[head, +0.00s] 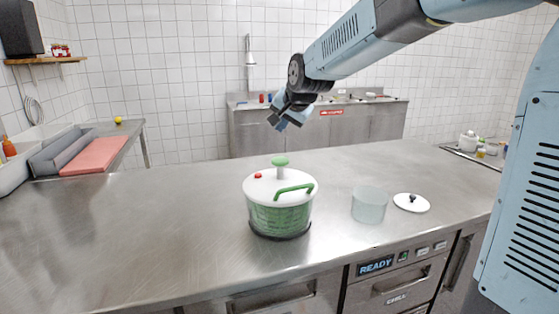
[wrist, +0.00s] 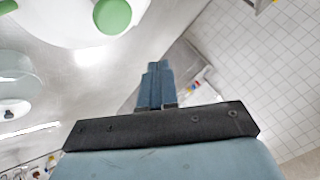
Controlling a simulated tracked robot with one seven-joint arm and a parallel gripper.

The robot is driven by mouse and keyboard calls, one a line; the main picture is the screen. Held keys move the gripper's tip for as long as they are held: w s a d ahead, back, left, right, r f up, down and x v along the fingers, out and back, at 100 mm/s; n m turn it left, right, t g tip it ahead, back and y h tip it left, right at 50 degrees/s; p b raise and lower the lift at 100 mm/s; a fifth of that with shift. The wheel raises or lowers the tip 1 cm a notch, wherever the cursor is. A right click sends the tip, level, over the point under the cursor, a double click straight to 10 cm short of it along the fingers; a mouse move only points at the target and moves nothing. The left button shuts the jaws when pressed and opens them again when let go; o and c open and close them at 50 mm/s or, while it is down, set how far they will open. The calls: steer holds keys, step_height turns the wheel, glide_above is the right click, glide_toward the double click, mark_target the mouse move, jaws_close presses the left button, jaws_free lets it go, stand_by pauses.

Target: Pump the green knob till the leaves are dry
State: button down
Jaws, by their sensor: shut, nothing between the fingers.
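The salad spinner (head: 279,218) stands upright on the steel counter, with a white lid, a green basket, a green handle and a red button. Its green knob (head: 280,161) stands raised on a pale stem at the lid's middle. The knob also shows at the top of the wrist view (wrist: 113,15). My gripper (head: 277,124) is above and behind the spinner, apart from the knob. Its fingers, in the wrist view (wrist: 156,68), are shut together with nothing between them. The leaves inside cannot be made out.
A clear container (head: 369,205) and a white lid with a black knob (head: 411,202) lie right of the spinner on the steel counter (head: 130,240). The counter left of the spinner is clear. A red board (head: 95,156) lies at the far left.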

mark_target(281, 160)
steer(key=shift+f, duration=3.25)
steer(key=shift+f, duration=2.15)
stand_by(1.5)
steer(key=shift+r, duration=2.25)
